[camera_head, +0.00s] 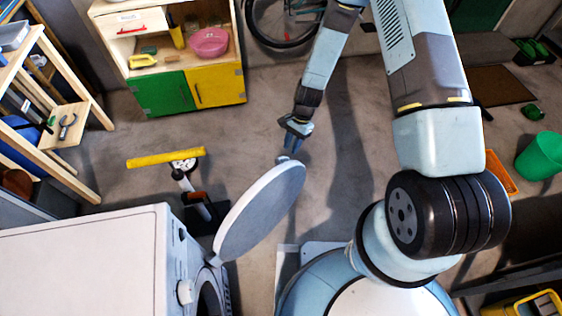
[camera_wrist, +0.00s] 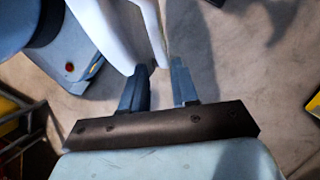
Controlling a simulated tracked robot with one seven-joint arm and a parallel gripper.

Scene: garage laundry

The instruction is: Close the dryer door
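The white dryer (camera_head: 85,262) stands at the lower left in the head view. Its round door (camera_head: 258,210) is swung wide open, a grey disc with a white rim, to the right of the drum opening (camera_head: 210,296). My gripper (camera_head: 289,155) points down at the door's far upper edge, very close to it. In the wrist view my gripper (camera_wrist: 159,66) has its two blue fingers apart, and the white door (camera_wrist: 115,30) reaches down to the fingertips, its rim end between them. I cannot tell whether the fingers touch it.
A wooden shelf (camera_head: 75,180) is at the left and a cabinet (camera_head: 190,90) at the back. A green bucket (camera_head: 540,155) stands at the right. The floor beyond my gripper is clear.

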